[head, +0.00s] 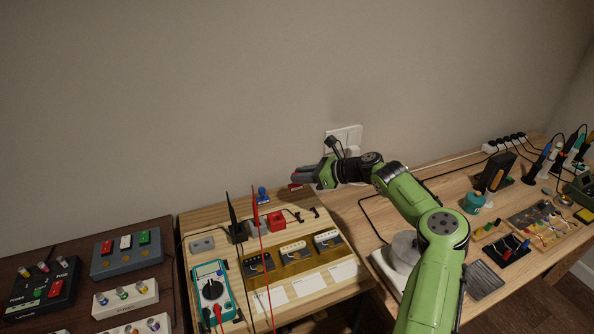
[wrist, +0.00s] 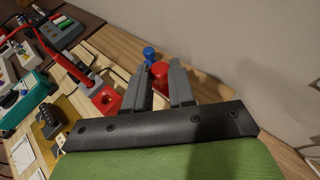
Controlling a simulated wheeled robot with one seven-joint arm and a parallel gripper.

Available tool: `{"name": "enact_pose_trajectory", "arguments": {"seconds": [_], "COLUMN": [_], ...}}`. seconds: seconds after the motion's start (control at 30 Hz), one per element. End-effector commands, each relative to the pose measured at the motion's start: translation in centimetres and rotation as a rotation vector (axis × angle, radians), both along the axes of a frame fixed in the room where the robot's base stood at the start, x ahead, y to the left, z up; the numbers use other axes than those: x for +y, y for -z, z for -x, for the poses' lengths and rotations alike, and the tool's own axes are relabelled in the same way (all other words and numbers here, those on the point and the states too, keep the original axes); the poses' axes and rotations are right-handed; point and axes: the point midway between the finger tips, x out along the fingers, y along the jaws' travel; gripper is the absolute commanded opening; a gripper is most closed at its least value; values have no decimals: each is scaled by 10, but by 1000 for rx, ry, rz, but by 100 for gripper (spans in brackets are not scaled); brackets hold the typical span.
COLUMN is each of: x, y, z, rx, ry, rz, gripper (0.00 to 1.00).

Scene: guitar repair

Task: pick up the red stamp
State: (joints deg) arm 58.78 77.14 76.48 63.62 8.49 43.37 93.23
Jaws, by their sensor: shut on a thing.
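The red stamp (wrist: 161,72) shows between the two grey fingers of my gripper (wrist: 162,85) in the wrist view. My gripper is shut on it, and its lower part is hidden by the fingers. In the head view my gripper (head: 303,175) is above the back of the wooden board, near the wall, with a bit of the red stamp (head: 295,186) showing at the fingers. A blue stamp (head: 262,195) stands at the board's back edge, left of my gripper. It also shows just beyond the fingertips in the wrist view (wrist: 149,54).
A red block (head: 276,220) and grey blocks sit on the wooden board (head: 325,225). Test probes (head: 234,215) stand upright near them. A teal multimeter (head: 212,292) lies at the front left. A wall socket (head: 345,135) is behind my gripper.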

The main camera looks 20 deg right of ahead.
Motion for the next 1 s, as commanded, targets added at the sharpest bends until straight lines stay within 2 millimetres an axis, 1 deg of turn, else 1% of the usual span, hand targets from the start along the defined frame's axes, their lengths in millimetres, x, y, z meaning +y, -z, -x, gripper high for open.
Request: {"name": "enact_pose_trajectory", "arguments": {"seconds": [0.03,0.17,0.3,0.4,0.5,0.6,0.67,0.9,0.93,1.0], "x": [0,-2,-1,-1,0,1,1,2,1,2], "y": [-1,-2,-3,-3,-2,-2,-2,-1,-1,-1], "z": [12,47,87,113,132,143,146,147,147,147], "rx": [-1,-1,-1,-1,-1,-2,-3,-3,-3,-2], "ry": [-2,3,1,2,2,-1,-1,-1,-1,-2], "rz": [1,1,1,1,1,1,0,0,0,0], "gripper": [0,0,0,0,0,0,0,0,22,12]}}
